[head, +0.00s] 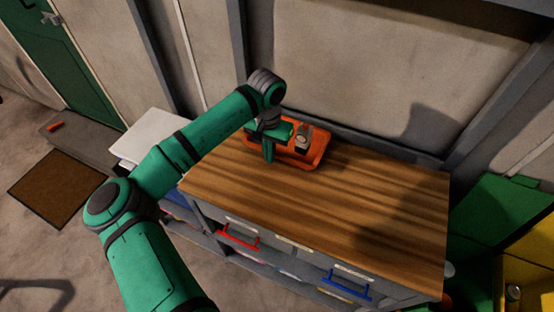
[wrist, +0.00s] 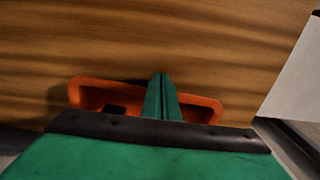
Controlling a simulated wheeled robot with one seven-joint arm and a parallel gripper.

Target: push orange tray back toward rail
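The orange tray (head: 317,158) sits at the back left of the wooden bench top. In the wrist view its orange rim (wrist: 205,106) shows on both sides of my fingers. My gripper (head: 268,158) points down at the tray's front left side. Its two green fingers (wrist: 162,76) are together with nothing between them. I cannot tell whether they touch the tray. A grey and dark item (head: 303,136) stands in the tray. The dark rail (head: 375,144) runs along the bench's back edge, behind the tray; my arm hides part of the tray.
The wooden bench top (head: 370,200) is clear in front and to the right of the tray. Drawers with a red handle (head: 238,240) and a blue handle (head: 348,286) are below. A white surface (head: 152,138) stands to the left. The wall is close behind.

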